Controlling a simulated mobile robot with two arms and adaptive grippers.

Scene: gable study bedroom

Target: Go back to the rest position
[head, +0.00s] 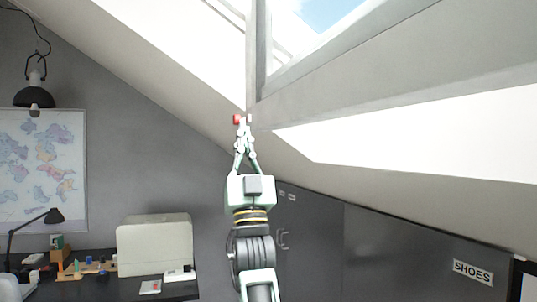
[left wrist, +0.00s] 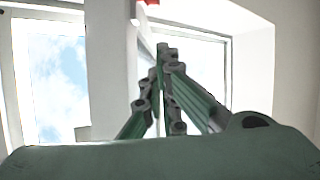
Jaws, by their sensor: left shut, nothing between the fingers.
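My left arm rises upright in the middle of the head view. Its gripper (head: 243,128) points up in front of the sloped ceiling and is shut and empty. The left wrist view shows the closed fingers (left wrist: 166,50) with the bright window (left wrist: 60,85) behind them. A small red piece (head: 237,119) shows at the fingertips in the head view. It also shows at the top edge of the left wrist view (left wrist: 149,2), beyond the fingers; I cannot tell whether they touch it. My right gripper is not in view.
The roof window frame (head: 256,50) and sloped ceiling are close above the gripper. A dark desk (head: 75,290) at lower left bears a pale box (head: 155,246), a black lamp (head: 54,216) and small items. Grey cupboards (head: 385,255) with a SHOES label (head: 473,271) stand at right.

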